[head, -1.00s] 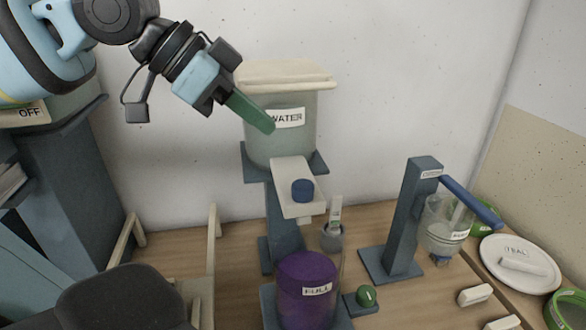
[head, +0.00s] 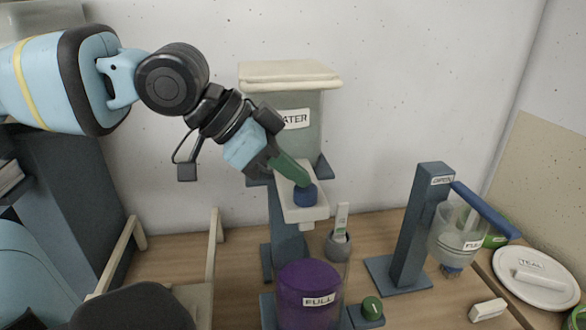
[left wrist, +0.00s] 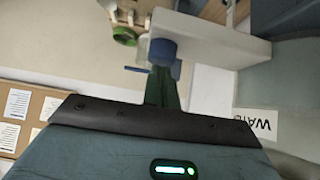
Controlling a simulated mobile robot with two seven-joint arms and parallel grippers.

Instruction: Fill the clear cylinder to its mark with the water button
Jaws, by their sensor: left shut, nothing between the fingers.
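The water dispenser (head: 300,145), labelled WATER, has a pale arm with a round blue button (head: 305,196). My left gripper (head: 303,181) is shut and empty, its green fingertips right at the button; I cannot tell whether they touch. In the left wrist view the button (left wrist: 162,52) lies just past the fingertips (left wrist: 163,76). Below the spout stands a container with purple contents (head: 305,280) and a FULL label; a clear wall shows at its right. Another clear cylinder (head: 455,222), also marked FULL, hangs on a stand at the right. My right gripper is out of view.
The blue-grey stand (head: 408,235) carries a blue lever (head: 487,212). A green knob (head: 372,307) sits beside the purple container. A grey cup (head: 338,246) with a labelled stick stands behind. A white plate (head: 550,295) labelled TEAL lies at the right.

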